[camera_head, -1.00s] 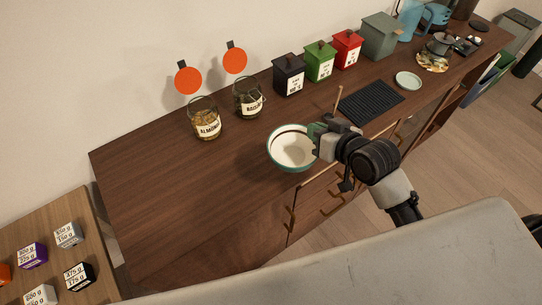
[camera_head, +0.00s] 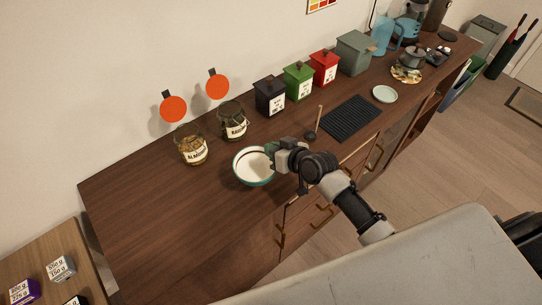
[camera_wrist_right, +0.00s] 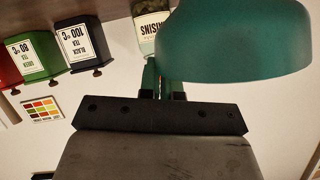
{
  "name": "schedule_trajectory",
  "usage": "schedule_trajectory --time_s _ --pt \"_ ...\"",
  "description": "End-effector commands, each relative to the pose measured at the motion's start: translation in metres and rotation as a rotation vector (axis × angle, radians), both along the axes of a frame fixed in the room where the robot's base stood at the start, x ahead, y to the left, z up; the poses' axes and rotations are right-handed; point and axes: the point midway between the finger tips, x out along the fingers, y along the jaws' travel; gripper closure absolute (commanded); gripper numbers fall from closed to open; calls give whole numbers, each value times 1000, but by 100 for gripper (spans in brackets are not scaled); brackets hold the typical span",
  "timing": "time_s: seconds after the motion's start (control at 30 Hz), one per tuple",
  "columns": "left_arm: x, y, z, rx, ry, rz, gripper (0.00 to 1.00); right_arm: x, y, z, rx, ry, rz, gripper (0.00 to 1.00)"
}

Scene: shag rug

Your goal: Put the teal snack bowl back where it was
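The teal snack bowl (camera_head: 238,173) is teal outside and white inside with a dark band. In the head view it is over the dark wood counter, in front of the two glass jars, and looks about level. My right gripper (camera_head: 273,154) is at the bowl's right rim and shut on it. In the right wrist view the bowl's teal outside (camera_wrist_right: 235,45) fills the upper right, beside the green fingers (camera_wrist_right: 164,82). Whether the bowl's base touches the counter cannot be told. My left gripper is not in view.
Jars of almonds (camera_head: 192,148) and raisins (camera_head: 232,124) stand behind the bowl. Black (camera_head: 270,97), green (camera_head: 298,83) and red (camera_head: 324,69) canisters, a black mat (camera_head: 350,117) and a pale saucer (camera_head: 384,94) lie right. The counter's left part (camera_head: 150,205) is clear.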

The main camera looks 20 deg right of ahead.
Motion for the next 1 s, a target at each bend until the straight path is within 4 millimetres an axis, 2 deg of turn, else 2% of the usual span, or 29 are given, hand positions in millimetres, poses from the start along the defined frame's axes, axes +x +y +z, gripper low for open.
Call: schedule_trajectory --time_s 0.13,0.3,0.4,0.77,0.8,0.9,0.93,1.0 --pt "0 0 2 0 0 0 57 4 4 -9 2 2 0 100" --pt "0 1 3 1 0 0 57 3 3 -35 1 3 0 100" --pt "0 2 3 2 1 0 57 4 3 -42 0 1 -1 100" --pt "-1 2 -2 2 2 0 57 3 3 -47 0 -1 0 100" --pt "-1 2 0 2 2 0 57 3 3 -45 0 0 -1 90" --pt "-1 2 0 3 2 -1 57 3 3 -45 -1 1 -1 75" --pt "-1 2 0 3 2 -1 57 3 3 -45 -1 1 -1 71" --pt "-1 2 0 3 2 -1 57 3 3 -45 -1 1 -1 71"
